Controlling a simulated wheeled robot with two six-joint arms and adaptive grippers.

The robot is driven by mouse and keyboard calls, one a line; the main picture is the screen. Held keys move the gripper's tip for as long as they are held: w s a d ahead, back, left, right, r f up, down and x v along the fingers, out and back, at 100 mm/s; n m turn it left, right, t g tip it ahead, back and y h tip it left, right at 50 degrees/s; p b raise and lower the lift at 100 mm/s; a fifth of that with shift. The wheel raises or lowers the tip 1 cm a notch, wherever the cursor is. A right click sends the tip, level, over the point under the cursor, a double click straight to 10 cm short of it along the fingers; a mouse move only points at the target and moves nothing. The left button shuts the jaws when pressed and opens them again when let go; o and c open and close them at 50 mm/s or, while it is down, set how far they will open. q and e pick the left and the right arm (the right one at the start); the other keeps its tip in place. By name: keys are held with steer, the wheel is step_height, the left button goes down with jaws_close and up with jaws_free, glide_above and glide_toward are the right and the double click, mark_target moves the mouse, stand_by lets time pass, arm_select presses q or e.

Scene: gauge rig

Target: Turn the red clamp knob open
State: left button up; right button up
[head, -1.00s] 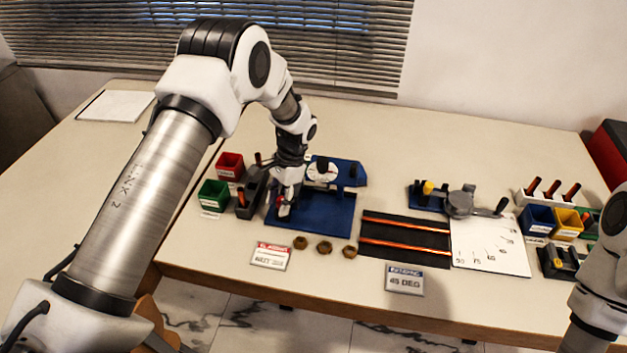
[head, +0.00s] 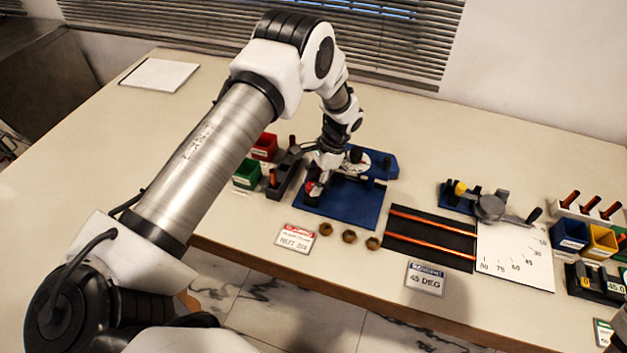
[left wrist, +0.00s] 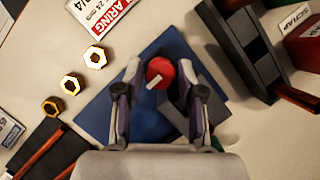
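The red clamp knob (left wrist: 160,70), with a pale pointer bar on it, shows in the left wrist view above the blue base plate (left wrist: 88,110). In the head view the red knob (head: 311,187) is partly hidden by my left gripper (head: 318,184). In the left wrist view the two fingers of my left gripper (left wrist: 160,75) stand apart, one on each side of the knob. Small gaps seem to remain between fingers and knob. The blue plate also shows in the head view (head: 350,210). My right gripper is out of view.
Three brass nuts (head: 349,236) lie in front of the plate beside a red-headed sign (head: 296,238). A dark tool holder (head: 285,180), a red bin (head: 265,147) and a green bin (head: 247,173) stand close on the left. A black mat with orange rods (head: 430,240) lies right.

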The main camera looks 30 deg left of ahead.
arm_select(q)
jaws_close()
steer(key=shift+f+n+b, duration=0.1)
steer(key=shift+n+b, duration=0.2)
steer(key=shift+n, duration=0.1)
steer(key=n+h+b, duration=0.1)
steer(key=n, duration=0.1)
steer(key=shift+a+n, duration=0.1)
steer(key=shift+n, duration=0.2)
steer(key=n, duration=0.2)
steer(key=n+h+b, duration=0.1)
steer(key=shift+n+g+h, duration=0.3)
steer(key=shift+n, duration=0.1)
steer(key=n, duration=0.2)
steer(key=n+h, duration=0.1)
steer(key=n, duration=0.1)
steer(key=shift+a+h, duration=0.15)
steer(key=shift+h, duration=0.15)
steer(key=n+t+h, duration=0.1)
steer(key=n, duration=0.2)
steer(key=n+t+h+p, duration=0.1)
steer(key=n, duration=0.2)
steer(key=shift+a, duration=0.1)
steer(key=shift+s+n, duration=0.1)
steer(key=shift+n, duration=0.2)
